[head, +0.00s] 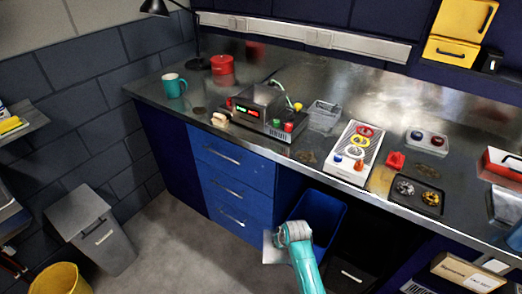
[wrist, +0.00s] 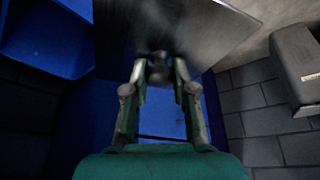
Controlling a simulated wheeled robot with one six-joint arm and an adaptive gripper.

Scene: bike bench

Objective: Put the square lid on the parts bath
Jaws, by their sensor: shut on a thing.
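The square lid (wrist: 205,35) is a flat grey metal plate with a small dark knob. My gripper (wrist: 160,72) is shut on that knob, and the plate spreads out beyond the fingertips. In the head view, my gripper (head: 283,236) is in front of the bench, low and well below its top. A pale edge of the lid (head: 269,248) shows to its left. The parts bath (head: 262,103) appears to be the grey metal unit with lit red and green displays on the bench, apart from the lid. The bath is not in the wrist view.
A wire basket (head: 325,116) stands right of the bath, and a teal mug (head: 173,85) and red tin (head: 222,69) stand to its left. A white tray with coloured rings (head: 354,149) is farther right. Blue drawers (head: 232,182) and a blue bin (head: 318,216) are below.

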